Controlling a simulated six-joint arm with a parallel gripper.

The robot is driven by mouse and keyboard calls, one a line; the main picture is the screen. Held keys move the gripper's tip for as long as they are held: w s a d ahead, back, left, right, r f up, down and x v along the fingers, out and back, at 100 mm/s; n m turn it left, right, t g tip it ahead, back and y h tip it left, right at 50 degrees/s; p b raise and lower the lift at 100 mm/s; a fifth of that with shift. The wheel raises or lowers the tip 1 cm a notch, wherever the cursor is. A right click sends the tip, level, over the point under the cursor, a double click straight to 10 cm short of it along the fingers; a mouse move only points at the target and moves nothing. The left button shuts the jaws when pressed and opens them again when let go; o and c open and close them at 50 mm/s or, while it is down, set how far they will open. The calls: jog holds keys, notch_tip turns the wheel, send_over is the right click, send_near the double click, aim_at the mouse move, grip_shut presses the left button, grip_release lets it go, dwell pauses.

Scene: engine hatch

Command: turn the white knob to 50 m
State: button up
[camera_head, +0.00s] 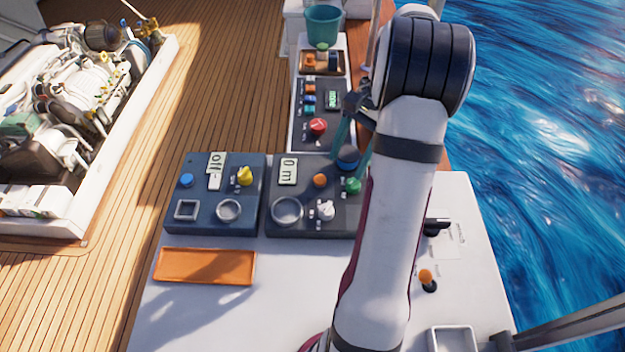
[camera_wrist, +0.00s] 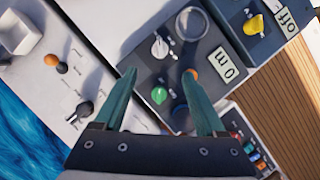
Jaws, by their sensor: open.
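The white knob (camera_head: 326,209) sits on the dark right-hand panel (camera_head: 275,217), beside a round gauge ring. It also shows in the wrist view (camera_wrist: 160,46), just beyond my fingertips and untouched. The small display (camera_head: 288,171) on that panel reads "0 m", and it shows in the wrist view too (camera_wrist: 224,64). My gripper (camera_wrist: 160,74) is open and empty, its two teal fingers spread above the panel. In the head view my arm hides the panel's right side and part of the gripper.
On the same panel are an orange knob (camera_head: 320,180), a green knob (camera_head: 353,185) and a blue knob (camera_head: 347,157), close under my fingers. The left panel has a yellow knob (camera_head: 244,176). A red knob (camera_head: 318,126) stands farther back. An orange tray (camera_head: 205,267) lies in front.

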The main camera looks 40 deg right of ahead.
aim_at(329, 205)
jog(key=x, duration=1.3)
grip_shut()
